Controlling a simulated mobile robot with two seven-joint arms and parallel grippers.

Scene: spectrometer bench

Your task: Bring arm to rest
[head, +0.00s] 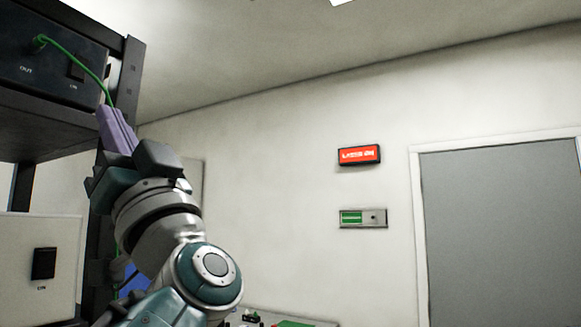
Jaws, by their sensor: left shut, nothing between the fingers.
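My left gripper (115,125) is raised at the left of the head view, its purple fingers together and pointing up. Nothing shows between them. It is in front of the dark rack post, close to it; whether it touches the post I cannot tell. My left arm comes up from below, bent at the joint under the gripper. My right gripper is not in view.
A dark rack (125,75) holds a box marked OUT (20,45). A white panel (40,240) with a black switch is lower left. A red lit sign (359,155) and grey door (500,230) are far right.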

